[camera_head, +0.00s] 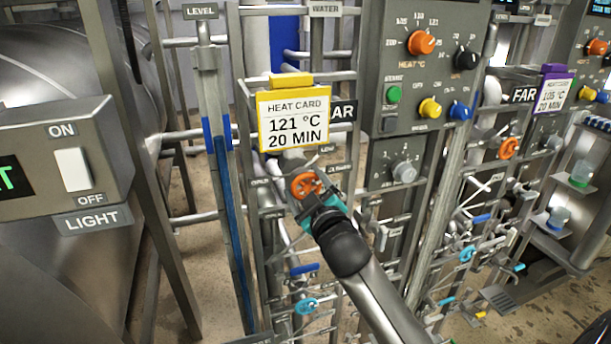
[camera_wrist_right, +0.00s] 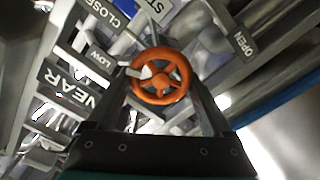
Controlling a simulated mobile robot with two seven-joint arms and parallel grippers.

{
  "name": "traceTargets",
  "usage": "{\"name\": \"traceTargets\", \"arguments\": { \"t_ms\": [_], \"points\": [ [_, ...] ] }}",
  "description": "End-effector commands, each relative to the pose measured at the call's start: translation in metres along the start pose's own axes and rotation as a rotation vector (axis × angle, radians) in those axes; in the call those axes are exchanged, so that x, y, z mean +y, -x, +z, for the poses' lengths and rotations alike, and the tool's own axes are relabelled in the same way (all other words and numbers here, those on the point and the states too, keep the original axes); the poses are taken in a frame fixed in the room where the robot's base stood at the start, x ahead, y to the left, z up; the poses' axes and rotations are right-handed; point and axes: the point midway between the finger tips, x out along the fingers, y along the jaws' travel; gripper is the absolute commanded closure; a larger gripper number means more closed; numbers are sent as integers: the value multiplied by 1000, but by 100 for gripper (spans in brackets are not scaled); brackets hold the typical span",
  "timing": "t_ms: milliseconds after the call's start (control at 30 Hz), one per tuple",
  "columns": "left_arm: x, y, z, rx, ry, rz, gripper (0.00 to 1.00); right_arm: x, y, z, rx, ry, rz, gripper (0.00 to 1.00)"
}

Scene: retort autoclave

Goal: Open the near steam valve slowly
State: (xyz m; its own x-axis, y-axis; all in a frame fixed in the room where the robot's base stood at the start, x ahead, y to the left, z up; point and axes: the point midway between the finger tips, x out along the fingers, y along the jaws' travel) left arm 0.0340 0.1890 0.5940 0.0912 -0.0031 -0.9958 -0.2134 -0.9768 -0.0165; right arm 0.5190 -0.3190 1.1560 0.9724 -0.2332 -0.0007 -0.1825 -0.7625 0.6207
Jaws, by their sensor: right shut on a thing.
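The near steam valve has an orange handwheel (camera_head: 306,185), below the yellow heat card (camera_head: 293,118) reading 121 °C, 20 MIN. My right gripper (camera_head: 311,190) is at this wheel, its fingers shut on it. In the right wrist view the wheel (camera_wrist_right: 161,76) sits between the two fingers of the right gripper (camera_wrist_right: 163,85), with its spokes and hub in plain sight. An OPEN label (camera_wrist_right: 244,42) is to its right, and CLOSED and LOW labels are to its left. The gripper hides part of the wheel in the head view. My left gripper is not in view.
A control panel (camera_head: 421,70) with an orange knob stands right of the card. The far station has its own orange wheel (camera_head: 508,148) and a purple-topped card (camera_head: 553,94). Pipes and blue-handled valves (camera_head: 305,269) crowd below the wheel. A light switch box (camera_head: 65,160) is at left.

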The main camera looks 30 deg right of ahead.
Motion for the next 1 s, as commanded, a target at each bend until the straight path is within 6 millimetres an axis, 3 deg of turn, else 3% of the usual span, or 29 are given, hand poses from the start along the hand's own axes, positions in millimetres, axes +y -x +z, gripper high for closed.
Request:
{"name": "traceTargets", "arguments": {
  "t_ms": [100,500,1000],
  "points": [
    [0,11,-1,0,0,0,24,0,0,-1,-2,99,-2,71],
    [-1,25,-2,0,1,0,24,-2,0,0,0,326,-1,71],
    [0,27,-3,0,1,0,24,-3,0,1,0,380,0,71]
  ]
}}
